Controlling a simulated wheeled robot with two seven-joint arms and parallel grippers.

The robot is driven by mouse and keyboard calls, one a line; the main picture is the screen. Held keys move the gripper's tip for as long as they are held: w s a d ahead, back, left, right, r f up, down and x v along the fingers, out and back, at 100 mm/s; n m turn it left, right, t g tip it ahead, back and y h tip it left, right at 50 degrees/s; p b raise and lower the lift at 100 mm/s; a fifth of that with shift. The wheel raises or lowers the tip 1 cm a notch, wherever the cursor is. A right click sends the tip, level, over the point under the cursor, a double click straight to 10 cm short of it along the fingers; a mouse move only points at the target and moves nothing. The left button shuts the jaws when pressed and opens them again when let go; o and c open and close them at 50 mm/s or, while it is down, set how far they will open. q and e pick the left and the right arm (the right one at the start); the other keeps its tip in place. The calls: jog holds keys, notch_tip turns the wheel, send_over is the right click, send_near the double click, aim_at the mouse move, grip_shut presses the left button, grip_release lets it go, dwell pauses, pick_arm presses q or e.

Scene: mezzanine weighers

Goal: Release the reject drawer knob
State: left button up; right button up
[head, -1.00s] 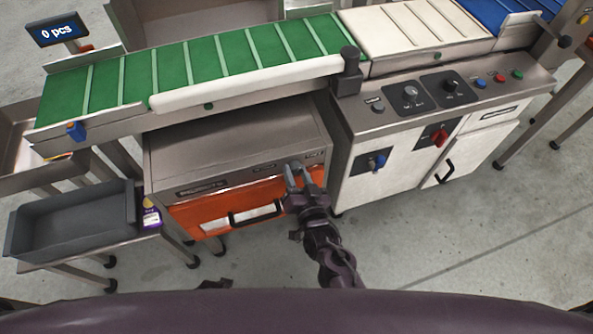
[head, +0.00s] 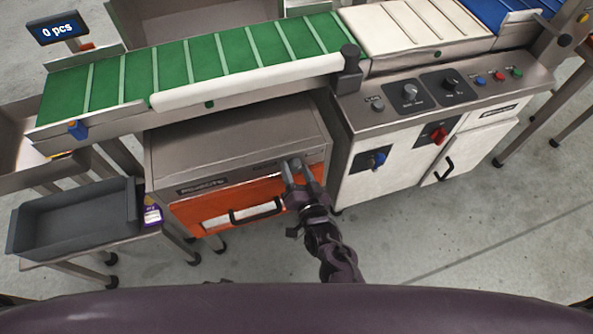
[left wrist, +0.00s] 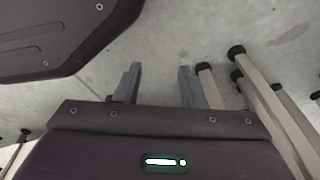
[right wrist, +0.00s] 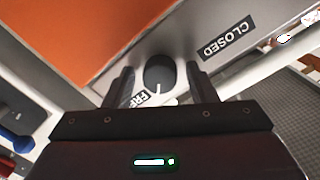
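The reject drawer (head: 215,208) has an orange front with a black bar handle and sits in a grey cabinet below the green belt. Its dark round knob (right wrist: 160,72) shows in the right wrist view, beside a "CLOSED" label and a partly hidden label starting "FR". My right gripper (head: 303,172) is at the upper right corner of the drawer front. In the right wrist view its fingers (right wrist: 161,88) stand on both sides of the knob, with a visible gap on each side. My left gripper (left wrist: 157,72) is open and empty above the floor; the head view does not show it.
A control cabinet (head: 400,160) with knobs and buttons stands right of the drawer. A grey tray (head: 70,240) on a low stand is at the left, with a purple item (head: 152,214) beside it. The floor in front is clear.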

jog(key=shift+s+d, duration=0.2)
jog(key=shift+s, duration=0.3)
pick_arm(q)
jog(key=shift+s+a+f+p, duration=0.1)
jog(key=shift+s+f+p, duration=0.1)
jog(key=shift+s, duration=0.2)
jog(key=shift+s+a+f+p, duration=0.1)
jog(key=shift+s+p, duration=0.05)
jog(key=shift+s, duration=0.2)
pick_arm(e)
jog(key=v, duration=0.6)
jog(key=shift+s+d, duration=0.1)
jog(key=shift+s, duration=0.25)
pick_arm(q)
jog(key=shift+w+d, duration=0.1)
jog(key=shift+d, duration=0.05)
jog(key=shift+r, duration=0.15)
